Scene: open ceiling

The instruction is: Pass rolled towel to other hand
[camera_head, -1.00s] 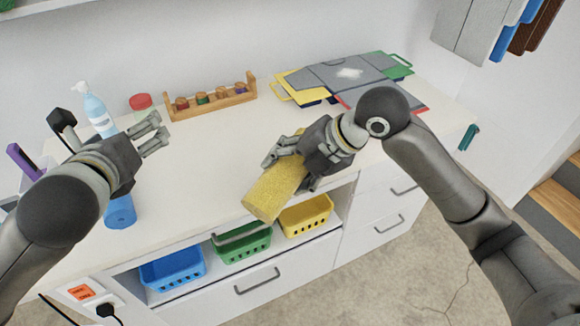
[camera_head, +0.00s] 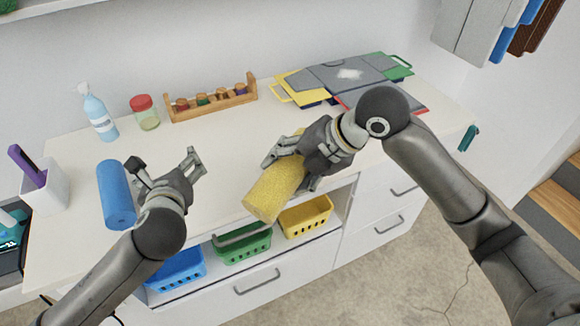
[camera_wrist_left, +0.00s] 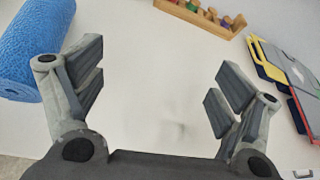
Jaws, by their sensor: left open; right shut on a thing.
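A yellow rolled towel (camera_head: 272,193) is held in my right gripper (camera_head: 290,173), tilted over the front edge of the counter. The right fingers are shut around its upper part, and hide some of it. My left gripper (camera_head: 194,166) is open and empty over the counter, left of the yellow towel and apart from it. A blue rolled towel (camera_head: 116,194) lies on the counter left of my left gripper. In the left wrist view the open fingers (camera_wrist_left: 160,88) have bare counter between them, and the blue towel (camera_wrist_left: 35,45) shows at the upper left.
A spray bottle (camera_head: 99,115), a red-lidded jar (camera_head: 145,112) and a wooden rack (camera_head: 211,102) stand along the back. Folders (camera_head: 345,77) lie at the back right. Green (camera_head: 243,243) and yellow baskets (camera_head: 306,217) sit below the counter edge. The counter's middle is clear.

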